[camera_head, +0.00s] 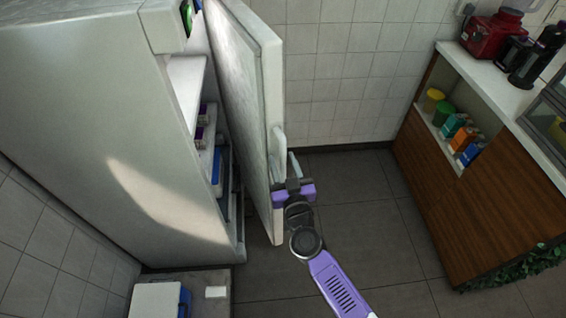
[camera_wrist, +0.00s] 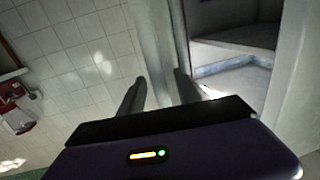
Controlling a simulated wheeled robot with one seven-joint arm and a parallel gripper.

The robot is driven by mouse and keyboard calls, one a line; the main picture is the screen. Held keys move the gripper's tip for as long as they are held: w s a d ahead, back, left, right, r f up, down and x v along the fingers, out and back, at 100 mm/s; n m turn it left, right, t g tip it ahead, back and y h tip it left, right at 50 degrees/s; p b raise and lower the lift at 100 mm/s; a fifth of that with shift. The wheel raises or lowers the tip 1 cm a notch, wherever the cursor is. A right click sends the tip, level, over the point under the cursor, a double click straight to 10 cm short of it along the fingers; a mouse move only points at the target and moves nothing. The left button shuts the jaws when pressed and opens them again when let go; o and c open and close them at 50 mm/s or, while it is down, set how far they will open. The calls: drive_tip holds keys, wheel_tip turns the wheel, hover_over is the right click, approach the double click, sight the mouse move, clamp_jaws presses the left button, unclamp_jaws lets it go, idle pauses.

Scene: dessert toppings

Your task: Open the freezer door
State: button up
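The freezer (camera_head: 110,120) is a tall pale cabinet on the left in the head view. Its door (camera_head: 245,100) stands wide open, swung away from the cabinet, with shelves showing inside. A pale handle (camera_head: 278,142) is on the door's outer face. My gripper (camera_head: 288,165), with its purple wrist, is by the door's outer side, just below and beside the handle. In the wrist view, the two dark fingers of my gripper (camera_wrist: 158,88) are apart, with the door's pale edge (camera_wrist: 157,40) behind the gap. I cannot tell whether they touch the door.
Packages (camera_head: 217,165) sit on the shelves inside. A wooden counter (camera_head: 490,190) with a red appliance (camera_head: 490,38) stands at the right. A low box (camera_head: 158,300) is at the bottom left. The dark tiled floor (camera_head: 365,215) between door and counter is clear.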

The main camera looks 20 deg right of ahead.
drive_tip(key=shift+c, duration=0.4)
clamp_jaws()
idle(1.1)
